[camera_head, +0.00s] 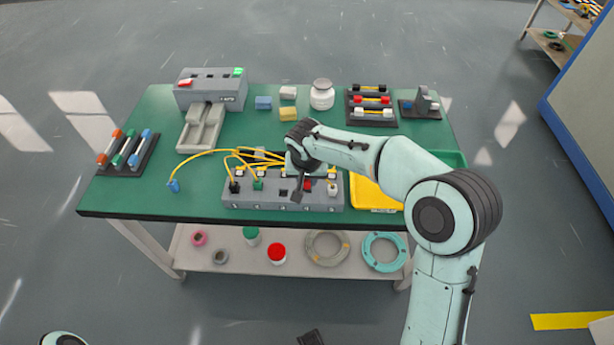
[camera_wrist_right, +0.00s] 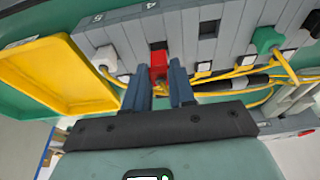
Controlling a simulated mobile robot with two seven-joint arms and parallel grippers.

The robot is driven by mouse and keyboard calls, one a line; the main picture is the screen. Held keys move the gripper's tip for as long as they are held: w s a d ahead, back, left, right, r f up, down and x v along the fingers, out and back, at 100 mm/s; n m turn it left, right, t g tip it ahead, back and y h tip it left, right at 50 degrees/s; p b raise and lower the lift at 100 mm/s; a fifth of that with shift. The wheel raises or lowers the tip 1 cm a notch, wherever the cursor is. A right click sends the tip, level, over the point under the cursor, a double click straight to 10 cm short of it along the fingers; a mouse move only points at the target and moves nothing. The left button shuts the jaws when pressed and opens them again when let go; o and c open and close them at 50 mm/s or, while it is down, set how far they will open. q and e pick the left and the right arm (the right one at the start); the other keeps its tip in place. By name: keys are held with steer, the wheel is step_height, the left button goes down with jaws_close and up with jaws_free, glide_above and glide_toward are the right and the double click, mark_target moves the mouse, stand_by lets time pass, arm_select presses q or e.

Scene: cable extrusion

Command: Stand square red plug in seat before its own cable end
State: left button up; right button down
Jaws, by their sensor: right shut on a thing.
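The square red plug (camera_wrist_right: 158,64) is between the fingertips of my right gripper (camera_wrist_right: 161,80), which is shut on it. In the wrist view it is at the grey seat block (camera_wrist_right: 185,30), near the "4" mark; whether its base is fully down in a seat I cannot tell. In the head view only a little red (camera_head: 307,185) shows beside the right gripper (camera_head: 298,190). Yellow cables (camera_wrist_right: 215,84) run behind the seat row, partly hidden by the fingers. The cable end behind the red plug is hard to make out. My left gripper is out of view.
In the block stand a white plug (camera_head: 332,189), a green plug (camera_head: 258,184) and a black plug (camera_head: 234,188). A blue plug (camera_head: 174,186) on a yellow cable lies to the left. A yellow tray (camera_head: 376,201) is close on the right. The table's left front is clear.

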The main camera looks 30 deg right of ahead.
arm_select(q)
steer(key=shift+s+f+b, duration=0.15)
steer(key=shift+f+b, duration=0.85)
arm_select(e)
steer(key=shift+f, duration=1.2)
steer(key=c, duration=0.9)
jaws_free()
steer(key=shift+o, duration=0.2)
steer(key=shift+r, duration=0.15)
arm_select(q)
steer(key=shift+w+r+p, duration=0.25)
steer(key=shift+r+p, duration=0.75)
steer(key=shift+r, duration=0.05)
arm_select(e)
steer(key=v, duration=1.3)
steer(key=shift+s, duration=0.1)
